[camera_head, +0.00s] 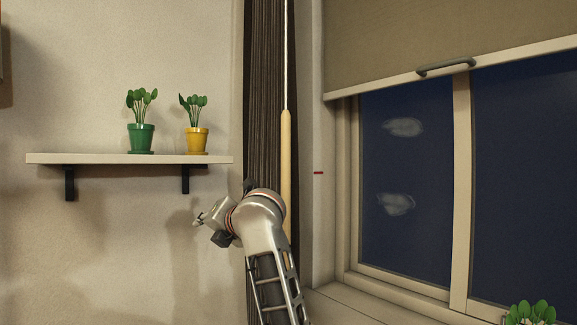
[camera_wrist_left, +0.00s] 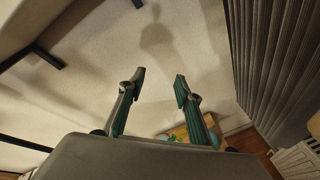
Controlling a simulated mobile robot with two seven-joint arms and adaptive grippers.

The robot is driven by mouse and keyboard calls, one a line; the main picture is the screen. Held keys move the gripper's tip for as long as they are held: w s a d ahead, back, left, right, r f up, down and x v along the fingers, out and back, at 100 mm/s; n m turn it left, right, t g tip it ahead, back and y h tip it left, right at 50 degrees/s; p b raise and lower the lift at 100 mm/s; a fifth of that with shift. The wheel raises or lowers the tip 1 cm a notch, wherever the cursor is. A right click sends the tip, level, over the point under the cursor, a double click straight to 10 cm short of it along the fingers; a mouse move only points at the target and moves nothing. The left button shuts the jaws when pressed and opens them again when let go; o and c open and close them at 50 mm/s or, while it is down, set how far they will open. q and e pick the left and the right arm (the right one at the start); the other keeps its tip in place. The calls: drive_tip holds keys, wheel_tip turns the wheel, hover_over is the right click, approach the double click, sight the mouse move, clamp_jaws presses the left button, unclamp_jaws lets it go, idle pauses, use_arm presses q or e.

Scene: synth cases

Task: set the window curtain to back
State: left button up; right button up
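A dark, pleated curtain (camera_head: 262,90) hangs gathered left of the window; it also shows at the right of the left wrist view (camera_wrist_left: 275,55). A pale wooden wand (camera_head: 286,150) hangs on a cord along its right edge. A tan blind (camera_head: 440,30) covers the window's upper part, with a dark handle (camera_head: 446,66) on its pale bottom bar. My left gripper (camera_head: 201,218) points left, in front of the wall beside the curtain. In the left wrist view its fingers (camera_wrist_left: 160,84) are apart with nothing between them. My right gripper is not in view.
A wall shelf (camera_head: 90,158) holds a green pot (camera_head: 140,138) and a yellow pot (camera_head: 196,141) with plants. A small red mark (camera_head: 318,172) is on the wall beside the window frame. The sill (camera_head: 350,300) runs below the window, with a plant (camera_head: 530,312) at lower right.

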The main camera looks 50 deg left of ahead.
use_arm(q)
drive_tip(key=w+d+r+m+t+h, duration=0.1)
drive_tip(key=w+d+r+t+h, duration=0.15)
drive_tip(key=w+t, duration=0.25)
drive_tip(key=m+t+h+b, duration=0.2)
drive_tip(key=m+t+h, duration=0.3)
drive_tip(key=t+h, duration=0.45)
approach(283, 159)
drive_tip(key=w+f+t+y, duration=0.1)
drive_tip(key=w, duration=0.3)
drive_tip(key=shift+w+f+b, duration=0.15)
drive_tip(key=shift+w+b, duration=0.1)
drive_tip(key=shift+b, duration=0.1)
drive_tip(key=b+x, duration=0.1)
drive_tip(key=x, duration=0.4)
drive_tip(key=shift+w+a+b, duration=0.2)
drive_tip(key=shift+w+b, duration=0.1)
drive_tip(key=shift+w+a, duration=0.2)
drive_tip(key=shift+w, duration=0.35)
drive_tip(key=shift+n+y, duration=0.3)
drive_tip(key=shift+y, duration=0.1)
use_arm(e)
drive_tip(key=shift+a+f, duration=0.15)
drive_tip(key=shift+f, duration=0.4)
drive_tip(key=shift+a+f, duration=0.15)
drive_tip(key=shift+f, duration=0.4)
use_arm(q)
drive_tip(key=shift+r, duration=0.2)
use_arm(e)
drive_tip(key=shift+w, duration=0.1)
